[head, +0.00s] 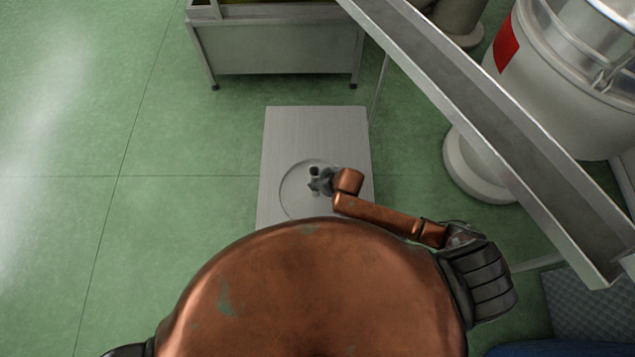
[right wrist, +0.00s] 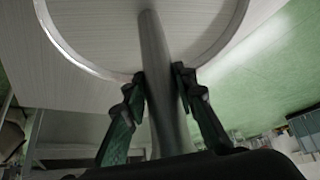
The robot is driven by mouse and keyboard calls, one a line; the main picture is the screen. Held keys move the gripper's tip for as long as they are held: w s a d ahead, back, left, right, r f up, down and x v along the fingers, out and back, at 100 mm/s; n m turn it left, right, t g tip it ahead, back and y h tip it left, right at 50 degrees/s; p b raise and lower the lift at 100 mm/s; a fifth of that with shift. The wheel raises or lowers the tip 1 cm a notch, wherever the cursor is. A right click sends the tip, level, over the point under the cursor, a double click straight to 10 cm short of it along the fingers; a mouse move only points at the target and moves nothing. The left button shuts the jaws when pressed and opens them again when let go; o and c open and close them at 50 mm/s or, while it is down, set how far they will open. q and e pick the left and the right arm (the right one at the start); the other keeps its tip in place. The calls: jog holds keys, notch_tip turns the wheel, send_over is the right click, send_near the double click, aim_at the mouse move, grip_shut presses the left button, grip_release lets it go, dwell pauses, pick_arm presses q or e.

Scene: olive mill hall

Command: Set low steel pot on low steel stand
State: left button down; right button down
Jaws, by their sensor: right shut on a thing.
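The low steel stand (head: 285,130) is a pale brushed-metal rectangular top in the middle of the head view. The low steel pot (head: 292,197) shows as a round, thin-rimmed grey shape over its nearer part, much the same colour. My right gripper (head: 320,181) is over the pot's round outline and hides part of it. In the right wrist view, the gripper (right wrist: 160,95) is shut on a grey rod-like part of the pot (right wrist: 155,50), in front of the round rim. I cannot tell whether the pot touches the stand. My left gripper is out of view.
A grey metal bin on legs (head: 275,48) stands beyond the stand. A sloping steel chute (head: 490,110) crosses the upper right, with a large pale drum (head: 575,75) behind it. A textured grey mat (head: 585,300) lies lower right. Green floor (head: 80,150) is clear at left.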

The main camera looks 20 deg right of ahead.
jog(key=shift+w+f, duration=0.1)
jog(key=shift+f, duration=0.3)
jog(key=c, duration=1.6)
grip_release()
jog(key=shift+f, duration=0.15)
jog(key=p+v, duration=0.1)
jog(key=v, duration=1.1)
